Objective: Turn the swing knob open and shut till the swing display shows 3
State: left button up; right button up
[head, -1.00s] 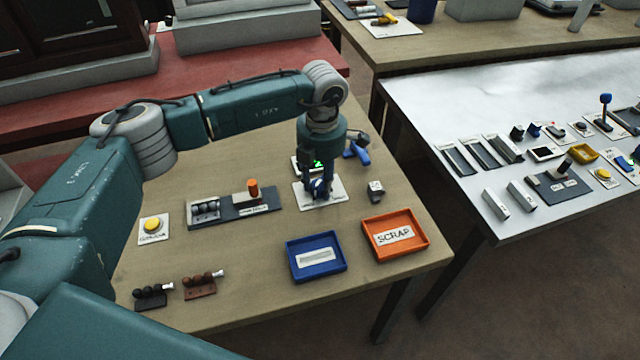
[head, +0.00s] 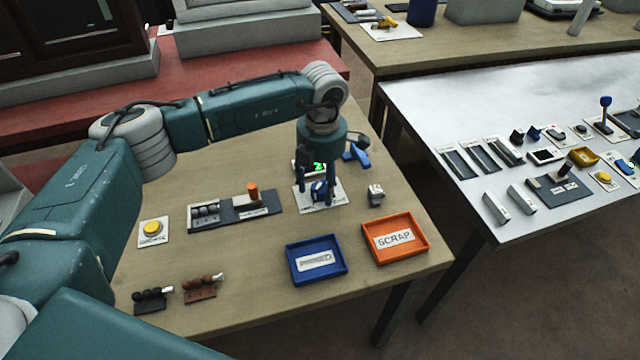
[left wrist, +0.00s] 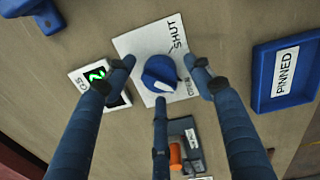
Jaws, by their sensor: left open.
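The swing knob (left wrist: 161,73) is a blue dial on a white plate (left wrist: 132,44) marked SHUT and OPEN. In the head view the knob (head: 319,190) sits under my left gripper (head: 318,198). The left gripper (left wrist: 159,68) is open, its fingers spread around the knob with visible gaps at the sides. The swing display (left wrist: 96,75) beside the plate shows a green 2; it also shows in the head view (head: 317,166). My right gripper is not in view.
A blue tray (head: 342,277) and an orange SCRAP tray (head: 427,249) stand in front of the plate. A small grey block (head: 376,194) and a blue-handled item (head: 356,153) lie to its right.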

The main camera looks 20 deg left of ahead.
aim_at(321, 186)
pick_arm(q)
notch_tip(321, 186, up, 12)
jog(key=shift+s+d+f, duration=0.15)
jog(key=shift+d, duration=0.05)
dwell(0.4)
